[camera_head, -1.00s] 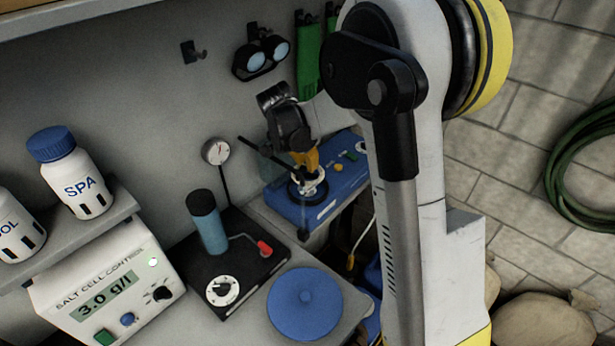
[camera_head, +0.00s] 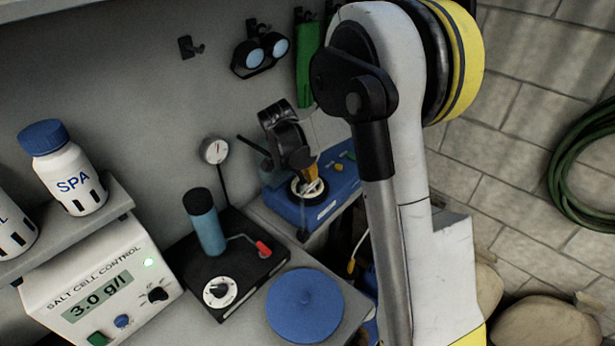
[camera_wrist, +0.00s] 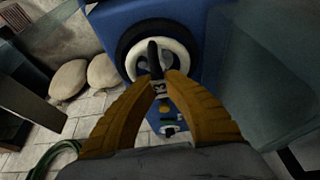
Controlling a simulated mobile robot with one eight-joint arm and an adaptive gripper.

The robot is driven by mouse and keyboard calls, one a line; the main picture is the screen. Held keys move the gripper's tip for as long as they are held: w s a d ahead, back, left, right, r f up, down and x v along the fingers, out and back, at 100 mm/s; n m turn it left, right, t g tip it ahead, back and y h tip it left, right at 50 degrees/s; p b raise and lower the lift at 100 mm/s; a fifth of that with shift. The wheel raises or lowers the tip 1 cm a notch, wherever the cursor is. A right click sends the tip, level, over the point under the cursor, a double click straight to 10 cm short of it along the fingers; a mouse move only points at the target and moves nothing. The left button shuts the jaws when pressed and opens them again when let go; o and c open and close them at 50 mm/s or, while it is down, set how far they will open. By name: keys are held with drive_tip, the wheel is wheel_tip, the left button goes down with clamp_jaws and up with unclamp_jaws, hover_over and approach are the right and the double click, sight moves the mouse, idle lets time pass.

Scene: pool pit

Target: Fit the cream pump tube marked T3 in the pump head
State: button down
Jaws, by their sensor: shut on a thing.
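The cream pump tube (camera_wrist: 183,47) shows as a loop in the wrist view, with a small pale tag marked in dark letters, seemingly T3, at my fingertips. My gripper (camera_wrist: 160,84) has its yellow fingers shut on the tube at that tag. The loop appears over the dark round pump head (camera_wrist: 124,43) on the blue pump (camera_wrist: 105,15); I cannot tell whether it is seated. A black bar crosses the loop's middle. In the head view my gripper (camera_head: 311,174) points down at the blue pump (camera_head: 326,209), and the fingers partly hide the tube (camera_head: 308,189).
A black plate with a blue cylinder (camera_head: 207,222) and a gauge (camera_head: 214,151) stand left of the pump. A blue disc (camera_head: 305,304) lies in front. The salt cell control box (camera_head: 100,287) and a SPA bottle (camera_head: 66,170) are further left. Goggles (camera_head: 261,54) hang behind.

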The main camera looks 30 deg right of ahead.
drive_tip(key=c, duration=1.6)
unclamp_jaws()
drive_tip(key=shift+s+f, duration=0.1)
drive_tip(key=shift+r+p, duration=0.55)
drive_tip(key=shift+p, duration=0.05)
drive_tip(key=p+v, duration=0.3)
drive_tip(key=v, duration=0.9)
drive_tip(key=s+a+r+n+t+y, duration=0.1)
drive_tip(key=s+a+n, duration=0.1)
drive_tip(key=s+n, duration=0.2)
drive_tip(key=s+a+r+n+t+y, duration=0.1)
drive_tip(key=s+n, duration=0.4)
drive_tip(key=s, duration=0.6)
drive_tip(key=s+a+r+n+t+y, duration=0.2)
drive_tip(key=s+a+r+n+t, duration=0.1)
drive_tip(key=s, duration=0.4)
drive_tip(key=shift+s+a+r+n, duration=0.25)
drive_tip(key=shift+s+a+n, duration=0.15)
drive_tip(key=shift+a+n, duration=0.5)
drive_tip(key=shift+a, duration=0.1)
